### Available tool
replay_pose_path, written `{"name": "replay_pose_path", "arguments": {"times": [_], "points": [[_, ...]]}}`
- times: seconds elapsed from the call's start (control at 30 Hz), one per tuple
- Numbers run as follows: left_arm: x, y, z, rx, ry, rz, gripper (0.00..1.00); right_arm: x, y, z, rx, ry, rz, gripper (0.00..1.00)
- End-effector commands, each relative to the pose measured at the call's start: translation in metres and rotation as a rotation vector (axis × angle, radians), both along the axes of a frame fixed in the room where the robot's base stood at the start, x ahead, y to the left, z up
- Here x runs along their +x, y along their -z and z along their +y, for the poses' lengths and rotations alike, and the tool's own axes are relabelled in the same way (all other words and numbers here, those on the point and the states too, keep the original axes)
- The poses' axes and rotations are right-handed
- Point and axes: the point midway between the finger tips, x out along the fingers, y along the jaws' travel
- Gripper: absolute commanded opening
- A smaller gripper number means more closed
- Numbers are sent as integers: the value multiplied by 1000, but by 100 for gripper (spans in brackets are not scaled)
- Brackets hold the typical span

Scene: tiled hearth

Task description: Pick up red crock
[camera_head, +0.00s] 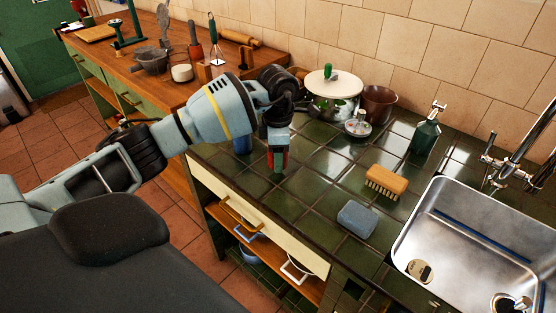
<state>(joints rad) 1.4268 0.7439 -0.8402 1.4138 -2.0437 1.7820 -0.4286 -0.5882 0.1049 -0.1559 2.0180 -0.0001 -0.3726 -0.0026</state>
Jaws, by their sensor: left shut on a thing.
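My left arm reaches in from the left over the green tiled counter (314,192). My left gripper (278,163) points down near the counter's front edge. It is shut on a small red thing, taken as the red crock (284,159), of which only a narrow part shows between the fingers. The rest of it is hidden by the gripper. I cannot tell whether it touches the counter. My right gripper is not in view.
A blue object (242,145) stands left of the gripper. A lidded pot (332,103), brown pot (379,104), green bottle (424,137), brush (386,181), grey-blue sponge (357,219) and steel sink (478,241) lie to the right. Tiles between gripper and sponge are clear.

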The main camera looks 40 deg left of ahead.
Motion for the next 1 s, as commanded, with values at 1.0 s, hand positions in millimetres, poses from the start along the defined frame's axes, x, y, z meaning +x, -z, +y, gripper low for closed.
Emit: {"name": "replay_pose_path", "arguments": {"times": [1.0], "points": [[-127, -24, -96, 0, 1, -1, 22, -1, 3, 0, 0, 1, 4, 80]]}}
